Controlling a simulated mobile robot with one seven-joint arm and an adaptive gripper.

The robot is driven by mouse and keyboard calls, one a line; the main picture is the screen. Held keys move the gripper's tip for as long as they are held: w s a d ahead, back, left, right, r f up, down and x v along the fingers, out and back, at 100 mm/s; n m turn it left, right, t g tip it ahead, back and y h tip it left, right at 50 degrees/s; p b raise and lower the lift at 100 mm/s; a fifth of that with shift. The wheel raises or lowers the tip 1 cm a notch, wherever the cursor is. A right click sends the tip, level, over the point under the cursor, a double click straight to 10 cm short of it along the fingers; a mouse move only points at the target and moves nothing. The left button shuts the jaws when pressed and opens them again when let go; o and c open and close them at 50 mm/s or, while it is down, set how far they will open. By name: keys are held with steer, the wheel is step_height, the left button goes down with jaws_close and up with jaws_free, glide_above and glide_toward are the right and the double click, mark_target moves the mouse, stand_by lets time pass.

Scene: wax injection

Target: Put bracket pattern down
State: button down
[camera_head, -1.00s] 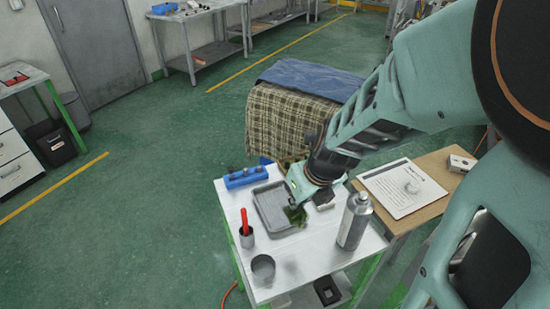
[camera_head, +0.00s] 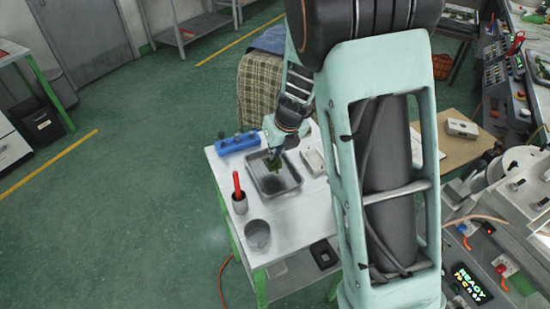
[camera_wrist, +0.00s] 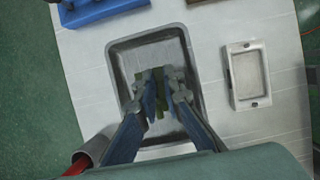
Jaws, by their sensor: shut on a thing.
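The bracket pattern is a small green piece; it shows in the head view (camera_head: 273,166) and between the fingertips in the wrist view (camera_wrist: 159,97). My gripper (camera_head: 272,151) is shut on it and points down over the grey metal tray (camera_head: 292,189). In the wrist view my gripper's fingers (camera_wrist: 162,88) reach over the middle of the tray (camera_wrist: 120,66), inside its rim. I cannot tell whether the pattern touches the tray floor. My fingers partly hide the pattern.
The tray lies on a white table (camera_head: 215,161). A blue block (camera_head: 237,143) is behind it. A cup with a red-handled tool (camera_head: 239,197) and a grey cup (camera_head: 257,236) stand in front. A pale rectangular box (camera_wrist: 247,74) lies right of the tray.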

mark_target(275, 160)
steer(key=shift+w+f+b, duration=0.15)
steer(key=shift+f+b, duration=0.15)
steer(key=shift+f, duration=1.4)
steer(key=shift+f, duration=0.15)
steer(key=c, duration=2)
jaws_free()
steer(key=shift+c, duration=0.2)
steer(key=shift+r, duration=0.3)
steer(key=p+v, duration=0.3)
steer(key=v, duration=0.8)
steer(key=shift+r, duration=0.35)
